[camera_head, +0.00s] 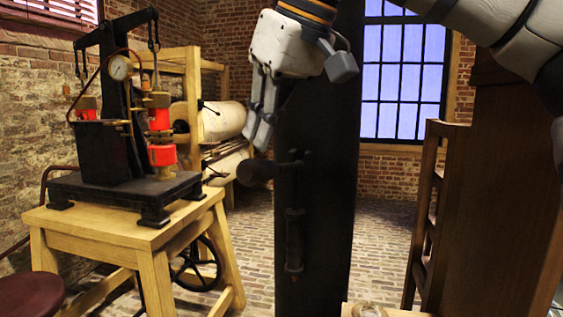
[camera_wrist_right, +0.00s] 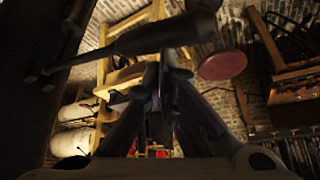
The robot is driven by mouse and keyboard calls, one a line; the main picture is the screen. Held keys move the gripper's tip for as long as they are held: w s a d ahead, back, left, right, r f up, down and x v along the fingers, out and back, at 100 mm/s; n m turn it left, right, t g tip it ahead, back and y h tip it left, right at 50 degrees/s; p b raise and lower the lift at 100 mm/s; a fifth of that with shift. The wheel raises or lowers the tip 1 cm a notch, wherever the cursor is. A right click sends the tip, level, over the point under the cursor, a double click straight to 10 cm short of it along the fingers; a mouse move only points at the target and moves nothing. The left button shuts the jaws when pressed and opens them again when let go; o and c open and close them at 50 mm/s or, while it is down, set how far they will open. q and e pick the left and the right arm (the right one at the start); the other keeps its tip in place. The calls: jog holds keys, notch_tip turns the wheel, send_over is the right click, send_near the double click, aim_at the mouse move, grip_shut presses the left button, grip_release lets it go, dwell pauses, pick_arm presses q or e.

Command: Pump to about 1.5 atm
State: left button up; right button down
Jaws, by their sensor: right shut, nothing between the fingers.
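A black pump apparatus with red cylinders stands on a wooden table at the left of the head view; its black base (camera_head: 120,200) is on the tabletop. A round white gauge (camera_head: 120,68) is mounted on it, its reading too small to make out. A dark post (camera_head: 322,110) stands in the middle, with a dark rounded lever handle (camera_head: 258,172) sticking out to the left. My right gripper (camera_head: 259,140) is shut and empty, fingers pointing down, just above the handle and apart from it. A dark handle (camera_wrist_right: 165,36) also crosses the right wrist view near the fingers (camera_wrist_right: 162,75).
The wooden table (camera_head: 92,228) has a spoked wheel (camera_head: 197,263) beneath it. A wooden rack (camera_head: 190,75) holding pale cylinders (camera_head: 222,120) stands behind. A tall brown cabinet (camera_head: 500,180) blocks the right side. Brick floor (camera_head: 382,240) is open between post and cabinet.

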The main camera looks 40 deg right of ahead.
dwell(1.8)
dwell(1.0)
notch_tip(320, 180, down, 14)
notch_tip(320, 180, up, 14)
jog(key=shift+r, duration=0.1)
dwell(0.5)
dwell(1.6)
